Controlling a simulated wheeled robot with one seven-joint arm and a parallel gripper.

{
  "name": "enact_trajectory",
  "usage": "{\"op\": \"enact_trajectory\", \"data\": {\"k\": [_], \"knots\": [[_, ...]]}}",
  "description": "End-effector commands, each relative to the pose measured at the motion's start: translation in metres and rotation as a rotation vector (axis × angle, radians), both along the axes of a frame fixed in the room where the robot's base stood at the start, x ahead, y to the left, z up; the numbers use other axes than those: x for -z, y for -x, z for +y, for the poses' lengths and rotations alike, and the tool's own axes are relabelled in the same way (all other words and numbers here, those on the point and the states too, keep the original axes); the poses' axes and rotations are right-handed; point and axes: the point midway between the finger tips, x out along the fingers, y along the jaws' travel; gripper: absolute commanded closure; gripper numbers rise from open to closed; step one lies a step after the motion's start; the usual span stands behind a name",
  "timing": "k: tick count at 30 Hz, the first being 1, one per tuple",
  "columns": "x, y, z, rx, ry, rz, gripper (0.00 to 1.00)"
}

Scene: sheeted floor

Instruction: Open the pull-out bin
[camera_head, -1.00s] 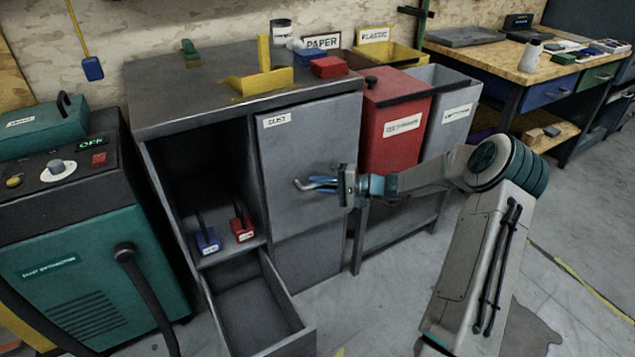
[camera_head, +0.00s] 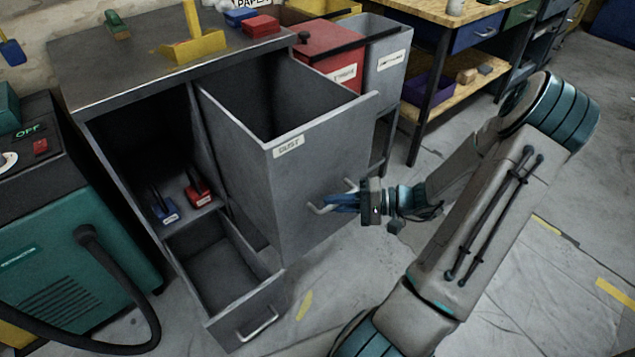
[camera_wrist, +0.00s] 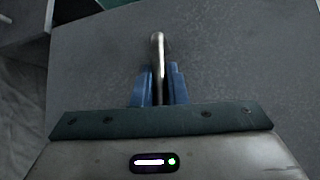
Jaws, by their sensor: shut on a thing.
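The pull-out bin (camera_head: 300,185) is a tall grey box-like unit with a "DUST" label on its front. It stands pulled out of the grey cabinet (camera_head: 75,75), and its dark open inside shows from above. My gripper (camera_head: 335,204) is at the bin's front, shut on the bin's metal bar handle (camera_head: 317,209). In the wrist view, the handle (camera_wrist: 158,60) runs between the two blue fingers (camera_wrist: 158,88), with the grey front panel behind it. The part of the handle between the fingers is partly hidden.
A lower drawer (camera_head: 245,325) stands open beside the bin. Red (camera_head: 198,193) and blue (camera_head: 164,210) tools sit on the open shelf. A teal dust extractor (camera_head: 75,290) with a hose is at left. A red bin (camera_head: 328,48) stands behind.

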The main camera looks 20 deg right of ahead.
Motion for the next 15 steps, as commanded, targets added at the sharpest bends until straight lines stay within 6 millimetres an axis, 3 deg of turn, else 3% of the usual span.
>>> {"op": "enact_trajectory", "data": {"k": [6,15], "knots": [[-0.001,0.023,-0.007,-0.001,0.0,-0.001,1.0],[0.0,0.028,-0.009,-0.002,0.001,-0.002,1.0]]}}
